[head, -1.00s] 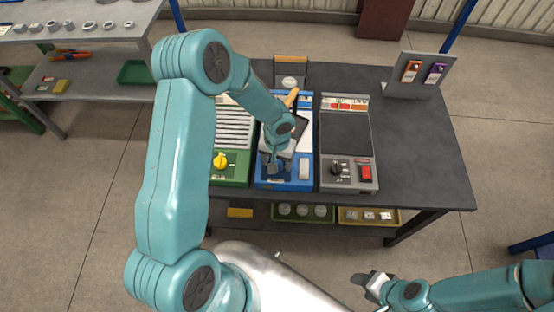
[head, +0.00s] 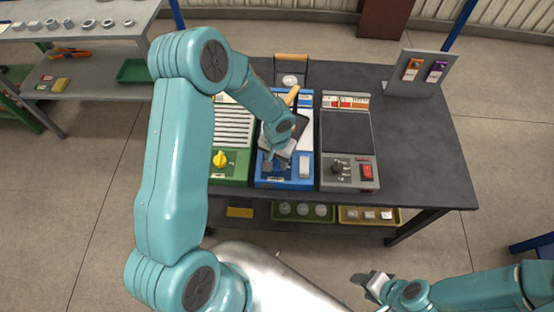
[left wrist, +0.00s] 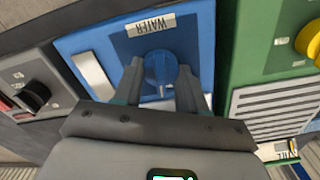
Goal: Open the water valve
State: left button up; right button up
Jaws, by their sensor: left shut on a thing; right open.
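The water valve is a blue knob (left wrist: 158,72) on a blue unit (left wrist: 205,35), below a white label reading WATER (left wrist: 150,25). The blue unit (head: 305,183) stands in the middle of three units on the dark table in the head view. My left gripper (left wrist: 159,88) has one finger on each side of the knob and is shut on it. In the head view the left gripper (head: 273,163) reaches down to the front of the blue unit and mostly hides the knob. My right gripper (head: 369,285) is open and empty, low in front of the table.
A green unit with a yellow knob (head: 219,159) stands left of the blue one. A grey unit with a black knob (head: 337,168) and red switch (head: 367,172) stands right. A pale bar (head: 305,166) is beside the water knob. The table's right side is mostly clear.

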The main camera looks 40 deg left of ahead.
pick_arm(q)
jog(key=m+b, duration=0.1)
jog(key=m, duration=0.2)
jog(key=shift+d+f+m, duration=0.1)
jog(key=shift+m, duration=0.2)
jog(key=m+b, duration=0.1)
jog(key=m, duration=0.3)
jog(key=shift+m, duration=0.3)
jog(key=m, duration=0.3)
jog(key=shift+d+m, duration=0.1)
jog(key=shift+m, duration=0.2)
jog(key=m, duration=0.4)
jog(key=shift+s+m, duration=0.1)
jog(key=shift+m, duration=0.2)
jog(key=o, duration=1.1)
jog(key=shift+d, duration=0.1)
jog(key=shift+c, duration=0.2)
